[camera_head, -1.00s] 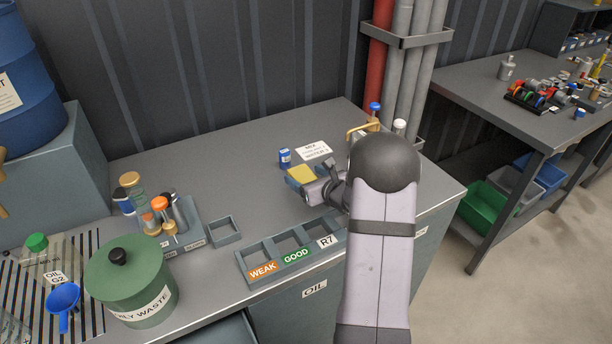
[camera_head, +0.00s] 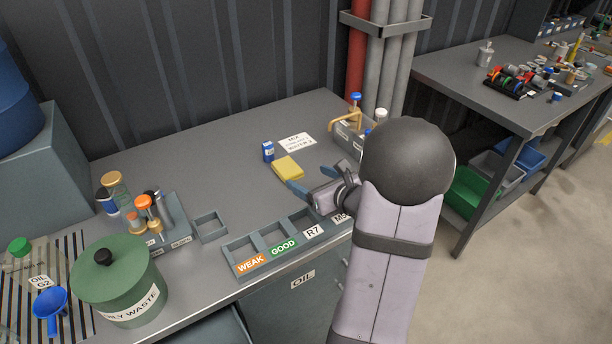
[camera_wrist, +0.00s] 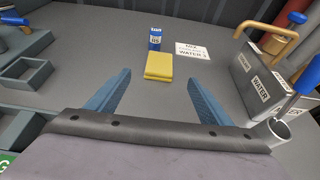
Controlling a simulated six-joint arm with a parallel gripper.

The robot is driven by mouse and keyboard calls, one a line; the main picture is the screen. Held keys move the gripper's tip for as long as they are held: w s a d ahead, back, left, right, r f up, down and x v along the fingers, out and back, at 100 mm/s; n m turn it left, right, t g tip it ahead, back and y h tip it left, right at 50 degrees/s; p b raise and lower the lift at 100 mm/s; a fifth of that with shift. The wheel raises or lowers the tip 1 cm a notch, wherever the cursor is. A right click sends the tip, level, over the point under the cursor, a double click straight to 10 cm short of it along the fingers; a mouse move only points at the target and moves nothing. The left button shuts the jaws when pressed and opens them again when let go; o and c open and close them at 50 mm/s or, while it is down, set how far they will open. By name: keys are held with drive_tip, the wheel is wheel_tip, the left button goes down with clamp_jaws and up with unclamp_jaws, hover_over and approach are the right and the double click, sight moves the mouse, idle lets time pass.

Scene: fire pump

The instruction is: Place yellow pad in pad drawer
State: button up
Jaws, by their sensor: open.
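The yellow pad (camera_head: 287,168) lies flat on the grey bench top, in front of a small blue bottle and a white card. It also shows in the wrist view (camera_wrist: 159,66), ahead of my gripper and roughly centred between the fingers. My gripper (camera_head: 318,177) is open and empty, with its blue fingers apart from the pad; in the wrist view the fingers (camera_wrist: 148,92) spread to either side. Below the bench top are grey drawer fronts, one labelled OIL (camera_head: 303,279). No drawer labelled for pads can be made out; my arm hides part of the bench front.
A tray with compartments labelled WEAK, GOOD and R7 (camera_head: 230,256) lies along the front edge. The blue bottle (camera_head: 268,151) and white card (camera_head: 297,142) are behind the pad. A grey WATER caddy (camera_wrist: 258,88) stands to the right. The bench's back left is clear.

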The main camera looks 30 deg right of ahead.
drive_tip(key=shift+w, duration=0.15)
approach(286, 165)
drive_tip(key=shift+w+d+f, duration=0.1)
drive_tip(key=shift+w+f, duration=0.05)
drive_tip(key=shift+f, duration=0.15)
drive_tip(key=shift+a+p+x, duration=0.2)
drive_tip(key=shift+p+x, duration=0.35)
drive_tip(key=shift+x, duration=2.3)
drive_tip(key=shift+w+f, duration=0.15)
drive_tip(key=shift+w, duration=0.6)
drive_tip(key=c, duration=1.2)
